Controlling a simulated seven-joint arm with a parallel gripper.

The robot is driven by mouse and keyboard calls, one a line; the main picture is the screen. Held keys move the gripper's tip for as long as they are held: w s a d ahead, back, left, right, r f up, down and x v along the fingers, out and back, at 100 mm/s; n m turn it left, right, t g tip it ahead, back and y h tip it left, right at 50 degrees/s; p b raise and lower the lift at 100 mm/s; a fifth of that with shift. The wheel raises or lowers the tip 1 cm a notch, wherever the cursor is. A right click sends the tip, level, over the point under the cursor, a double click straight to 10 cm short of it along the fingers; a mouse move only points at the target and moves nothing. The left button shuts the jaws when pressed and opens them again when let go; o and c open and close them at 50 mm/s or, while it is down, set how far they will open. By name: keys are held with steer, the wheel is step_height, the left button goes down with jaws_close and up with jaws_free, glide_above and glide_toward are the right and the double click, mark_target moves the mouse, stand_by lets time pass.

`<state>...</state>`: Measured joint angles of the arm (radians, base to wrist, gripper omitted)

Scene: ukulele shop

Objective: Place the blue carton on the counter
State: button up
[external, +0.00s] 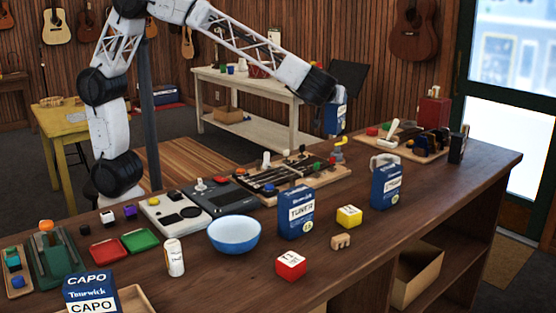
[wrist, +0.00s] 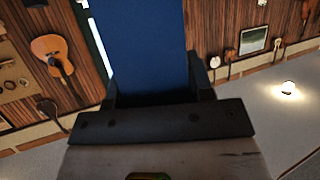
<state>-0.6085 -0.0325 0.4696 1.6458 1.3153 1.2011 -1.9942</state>
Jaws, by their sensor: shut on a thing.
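My gripper (external: 335,96) is shut on a blue carton (external: 335,120) with a pale label, held in the air above the back side of the dark wooden counter (external: 440,180). In the wrist view the blue carton (wrist: 148,45) fills the space between my fingers (wrist: 155,98); its label does not show there. Other blue cartons stand upright on the counter: one marked TUNER (external: 296,213) near the middle, one (external: 386,187) to its right, and one marked CAPO (external: 90,292) at the front left.
A blue bowl (external: 234,235), white can (external: 174,257), red cube (external: 291,265), yellow cube (external: 349,216) and small wooden block (external: 341,241) stand on the counter. Boards with tools and parts line its back edge. Bare wood shows at the right. A pale workbench (external: 245,84) stands behind.

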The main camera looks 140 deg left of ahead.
steer(key=s+a+n+g+h, duration=0.2)
steer(key=s+a, duration=0.3)
steer(key=s, duration=0.4)
steer(key=s+a+n+g+h, duration=0.1)
steer(key=s+a+n+g, duration=0.15)
steer(key=s+a, duration=0.45)
step_height(320, 180, down, 10)
steer(key=s+d, duration=0.1)
steer(key=shift+s+r, duration=0.15)
steer(key=w+a+f, duration=0.1)
steer(key=w+a, duration=0.7)
steer(key=a, duration=0.5)
steer(key=shift+a+f, duration=0.2)
steer(key=shift+a, duration=0.15)
steer(key=shift+f, duration=0.1)
steer(key=shift+f, duration=1.7)
steer(key=shift+f, duration=0.1)
